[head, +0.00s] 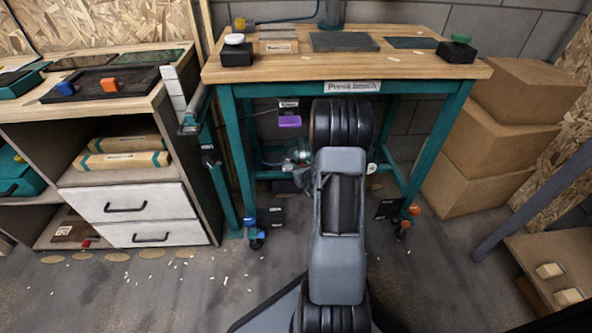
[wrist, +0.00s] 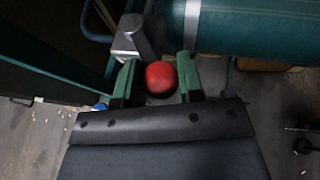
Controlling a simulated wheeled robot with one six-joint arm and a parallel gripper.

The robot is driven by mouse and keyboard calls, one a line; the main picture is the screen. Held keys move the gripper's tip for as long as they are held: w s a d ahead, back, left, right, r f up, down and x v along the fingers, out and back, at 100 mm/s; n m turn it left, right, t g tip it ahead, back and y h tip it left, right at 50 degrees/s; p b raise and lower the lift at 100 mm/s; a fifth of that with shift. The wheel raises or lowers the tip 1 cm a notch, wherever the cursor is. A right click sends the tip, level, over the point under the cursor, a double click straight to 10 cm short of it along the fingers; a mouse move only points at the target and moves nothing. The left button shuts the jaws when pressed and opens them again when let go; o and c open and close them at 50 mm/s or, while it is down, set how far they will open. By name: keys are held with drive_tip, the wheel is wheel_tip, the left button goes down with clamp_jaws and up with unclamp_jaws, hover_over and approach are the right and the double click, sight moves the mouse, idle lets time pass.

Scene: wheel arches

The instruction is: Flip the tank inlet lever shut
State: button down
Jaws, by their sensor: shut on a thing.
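In the wrist view, a grey metal lever (wrist: 143,42) ends in a round red knob (wrist: 161,78). My gripper (wrist: 159,80) has its two green fingers on either side of the knob and is shut on it. A teal tank (wrist: 255,33) with a pale band lies just beyond, to the right of the lever. The lever's pivot is only partly visible. In the head view, my own arm covers the space under the bench, and the lever and my gripper are hidden there.
The press bench (head: 410,68) stands ahead on teal legs, with a purple-marked item (head: 289,121) hanging below its top. Drawers (head: 128,205) stand at left, stacked cardboard boxes (head: 478,172) at right. A teal post runs close at the wrist view's left. Floor before the bench is mostly clear.

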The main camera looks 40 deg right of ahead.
drive_tip(key=shift+d+r, duration=0.2)
drive_tip(key=shift+d, duration=0.05)
drive_tip(key=c, duration=1)
unclamp_jaws()
drive_tip(key=shift+d, duration=0.1)
drive_tip(key=shift+c, duration=0.2)
drive_tip(key=shift+o, duration=1.2)
drive_tip(key=shift+a+f, duration=0.15)
drive_tip(key=shift+a, duration=0.1)
drive_tip(key=p+v, duration=0.8)
drive_tip(key=v, duration=0.5)
drive_tip(key=shift+s, duration=0.3)
drive_tip(key=shift+s+a, duration=0.1)
